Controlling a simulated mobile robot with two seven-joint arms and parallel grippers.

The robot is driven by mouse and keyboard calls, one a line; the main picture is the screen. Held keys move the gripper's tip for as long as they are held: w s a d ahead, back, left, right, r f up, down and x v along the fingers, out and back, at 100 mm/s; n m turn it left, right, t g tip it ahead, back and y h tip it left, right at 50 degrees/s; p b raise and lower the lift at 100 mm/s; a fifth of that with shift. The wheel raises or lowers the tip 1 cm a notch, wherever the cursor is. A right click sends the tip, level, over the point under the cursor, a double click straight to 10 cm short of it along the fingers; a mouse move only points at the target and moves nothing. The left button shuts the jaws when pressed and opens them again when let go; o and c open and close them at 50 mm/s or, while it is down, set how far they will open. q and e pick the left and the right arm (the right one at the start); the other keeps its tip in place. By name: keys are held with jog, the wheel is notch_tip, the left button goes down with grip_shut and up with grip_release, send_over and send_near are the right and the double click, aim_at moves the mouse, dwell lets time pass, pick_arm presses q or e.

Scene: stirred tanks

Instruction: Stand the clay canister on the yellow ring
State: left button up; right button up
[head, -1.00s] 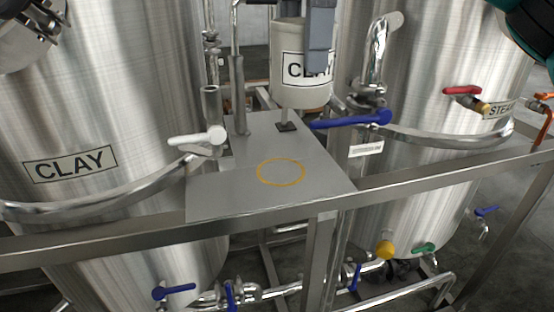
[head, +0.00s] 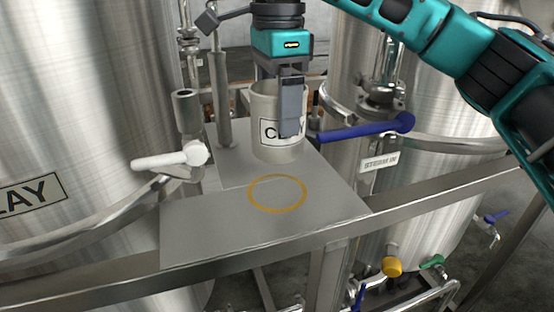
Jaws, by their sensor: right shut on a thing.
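The clay canister (head: 266,104) is a cream, open-topped cylinder with a "CLAY" label, upright at the back of the grey metal plate (head: 200,222). My right gripper (head: 290,125) comes down from above and is shut on its near wall, with one finger covering part of the label. I cannot tell whether the canister's base touches the plate. The yellow ring (head: 277,193) is a flat outline on the plate, in front of the canister and empty. My left gripper is not in view.
A white-handled valve (head: 172,158) stands left of the plate, and a blue lever (head: 362,129) reaches in close to the canister's right. Large steel tanks (head: 80,110) flank the plate. A metal rail (head: 420,192) runs along the front.

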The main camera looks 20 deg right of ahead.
aim_at(277, 152)
notch_tip(277, 152, down, 4)
jog(key=shift+r, duration=0.2)
jog(key=shift+f, duration=2.25)
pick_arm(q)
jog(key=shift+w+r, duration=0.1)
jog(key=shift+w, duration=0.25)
pick_arm(e)
jog(key=shift+f+b, duration=0.1)
jog(key=shift+b, duration=0.2)
jog(key=o, duration=1.2)
jog(key=shift+c, duration=0.2)
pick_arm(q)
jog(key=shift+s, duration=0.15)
